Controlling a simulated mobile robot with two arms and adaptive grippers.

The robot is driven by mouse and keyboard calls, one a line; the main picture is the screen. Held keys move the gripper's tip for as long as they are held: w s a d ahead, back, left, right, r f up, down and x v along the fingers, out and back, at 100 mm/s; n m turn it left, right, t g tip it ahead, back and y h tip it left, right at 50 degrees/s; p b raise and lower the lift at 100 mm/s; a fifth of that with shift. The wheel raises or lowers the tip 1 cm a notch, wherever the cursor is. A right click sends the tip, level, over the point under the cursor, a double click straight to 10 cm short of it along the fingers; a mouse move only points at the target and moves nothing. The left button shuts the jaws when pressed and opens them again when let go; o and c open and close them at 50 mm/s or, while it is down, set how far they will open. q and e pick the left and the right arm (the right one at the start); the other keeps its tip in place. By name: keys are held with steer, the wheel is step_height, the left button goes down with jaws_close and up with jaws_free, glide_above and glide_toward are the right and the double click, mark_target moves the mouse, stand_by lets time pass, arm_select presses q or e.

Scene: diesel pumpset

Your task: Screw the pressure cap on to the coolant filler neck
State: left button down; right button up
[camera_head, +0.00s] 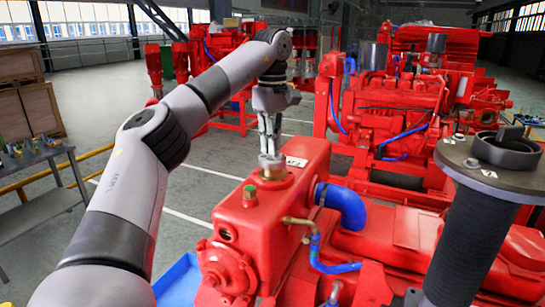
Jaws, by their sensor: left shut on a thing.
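My left gripper (271,157) points straight down over the top of the red coolant tank (288,205). Its fingers are closed around a small greyish piece at the brass-coloured coolant filler neck (272,178). This piece looks like the pressure cap, but the fingers hide most of it. It sits right at the neck's mouth; I cannot tell how far it is seated or threaded. My right gripper is not in view.
A white label (296,161) lies on the tank top beside the neck. A blue hose (343,205) leaves the tank's right side. Red engines stand behind. A grey table (35,155) with small items is at left, and a blue tray (180,281) below.

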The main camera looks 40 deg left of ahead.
arm_select(q)
steer(key=c, duration=1.6)
jaws_free()
steer(key=o, duration=0.4)
steer(key=shift+r, duration=0.15)
steer(key=shift+r, duration=3.4)
